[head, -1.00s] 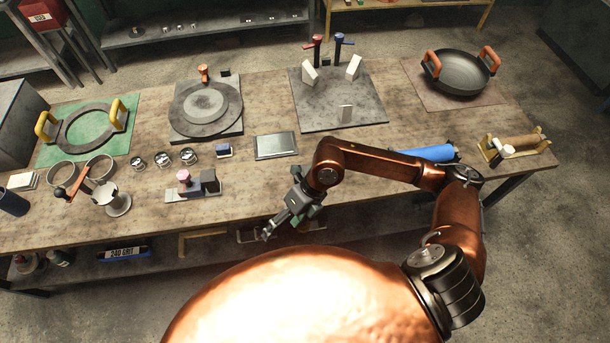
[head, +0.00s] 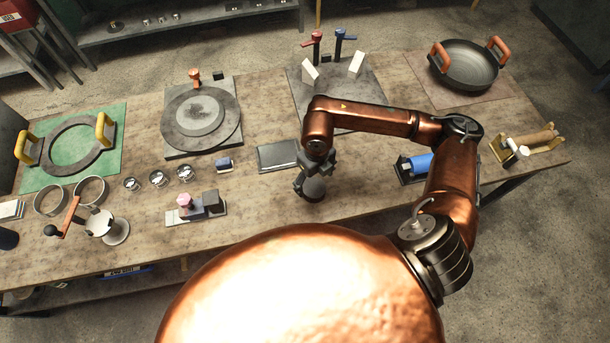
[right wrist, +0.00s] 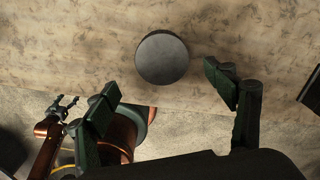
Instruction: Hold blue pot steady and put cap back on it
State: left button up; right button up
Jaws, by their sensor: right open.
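My right gripper (head: 314,182) is open and points down near the front edge of the table in the head view. Its two dark green fingers (right wrist: 163,90) stand wide apart in the right wrist view. A dark round disc (right wrist: 162,58) lies flat on the wood just beyond the fingertips and apart from them. It may be the cap, but I cannot tell for sure. A dark blue pot (head: 7,238) stands at the table's left end, cut off by the picture's edge. My left gripper (right wrist: 62,106) shows small in the right wrist view, its fingers apart and empty.
A grey flat plate (head: 278,155) lies just behind the right gripper. A block fixture with a pink knob (head: 196,207) stands to its left, and a blue roller (head: 420,164) lies to its right. The wood around the disc is clear.

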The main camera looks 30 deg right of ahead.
aim_at(314, 187)
jog(key=shift+w+d, duration=0.1)
jog(key=shift+w, duration=0.3)
jog(key=shift+s+r, duration=0.1)
jog(key=shift+s, duration=0.05)
jog(key=shift+a+f, duration=0.2)
jog(key=shift+f, duration=0.1)
jog(key=shift+d+f, duration=0.1)
jog(key=shift+f, duration=1)
jog(key=f+p, duration=0.1)
jog(key=f, duration=0.3)
jog(key=shift+d, duration=0.2)
jog(key=shift+f, duration=0.55)
pick_arm(q)
jog(key=shift+s+r, duration=0.55)
jog(key=shift+r, duration=0.1)
pick_arm(e)
jog(key=shift+c, duration=0.4)
